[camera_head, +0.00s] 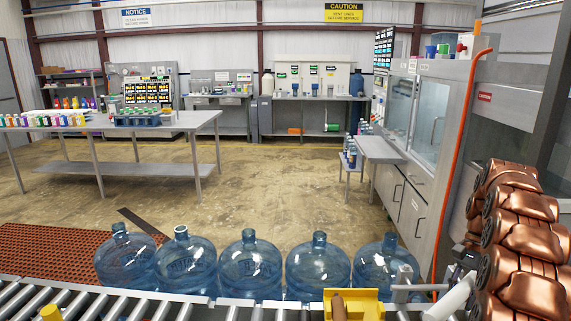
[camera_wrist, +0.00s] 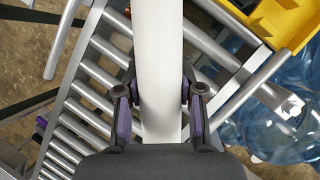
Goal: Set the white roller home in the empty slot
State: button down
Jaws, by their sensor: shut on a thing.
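The white roller (camera_wrist: 158,60) is gripped between the two fingers of my gripper (camera_wrist: 160,100) and runs lengthwise up the middle of the wrist view. In the head view its pale end (camera_head: 448,300) shows at the lower right, beside my gripper (camera_head: 464,272). The roller conveyor (camera_wrist: 95,95) lies below it, with grey rollers between side rails. In the wrist view the held roller crosses over the conveyor and hides part of it. I cannot make out the empty slot clearly in either view. I cannot tell whether the roller touches the frame.
A yellow bracket-like part (camera_head: 372,307) sits on the conveyor left of the roller, and also shows in the wrist view (camera_wrist: 284,24). Several blue water jugs (camera_head: 250,262) stand along the conveyor's far side. A glass-fronted cabinet (camera_head: 425,110) stands at the right. The floor beyond the jugs is open.

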aim_at(447, 297)
jog(key=shift+w+a+f+n, duration=0.15)
jog(key=shift+w+a+n, duration=0.1)
jog(key=shift+n, duration=0.05)
jog(key=shift+w+a+f+n, duration=0.2)
jog(key=shift+w+a+n, duration=0.1)
jog(key=shift+a, duration=0.15)
jog(key=shift+w+a+h, duration=0.15)
jog(key=shift+h, duration=0.15)
jog(key=shift+f, duration=0.1)
jog(key=shift+w+a+f+n+g+h, duration=0.2)
jog(key=shift+w+a+n, duration=0.2)
jog(key=shift+a+n, duration=0.15)
jog(key=shift+w+a+f+n+g+h, duration=0.1)
jog(key=shift+w+a+f+n, duration=0.1)
jog(key=shift+w+a+n, duration=0.3)
jog(key=shift+w+a+f+n+b, duration=0.2)
jog(key=shift+a+n+b, duration=0.1)
jog(key=shift+a+n, duration=0.1)
